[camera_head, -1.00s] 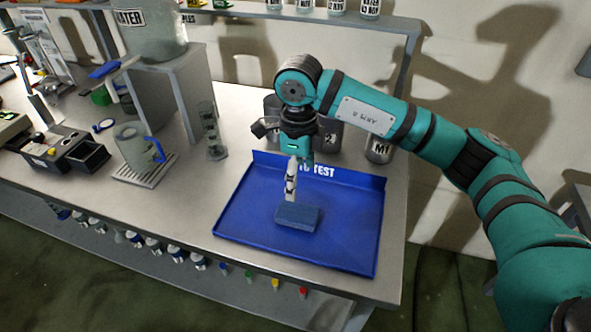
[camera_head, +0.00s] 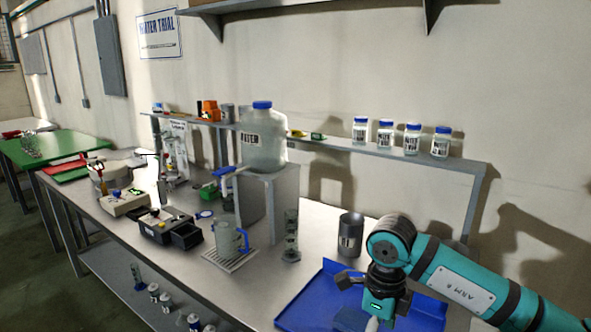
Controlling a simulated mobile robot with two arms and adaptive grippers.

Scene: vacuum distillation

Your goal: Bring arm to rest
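My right arm comes in from the right, and its gripper (camera_head: 373,322) points down over the blue tray (camera_head: 305,295). The gripper's tip is at the bottom edge of the picture and mostly cut off, so I cannot tell whether it is open or shut. A dark blue block (camera_head: 348,319) in the tray is partly visible beside the tip; I cannot tell whether they touch. My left gripper is not in view.
A dark canister (camera_head: 350,236) stands behind the tray. To the left are a glass cylinder (camera_head: 290,238), a jug (camera_head: 229,240) on a drip grid and a water carboy (camera_head: 263,140) on a stand. Several labelled jars line the back shelf (camera_head: 400,157). A green table (camera_head: 55,150) stands far left.

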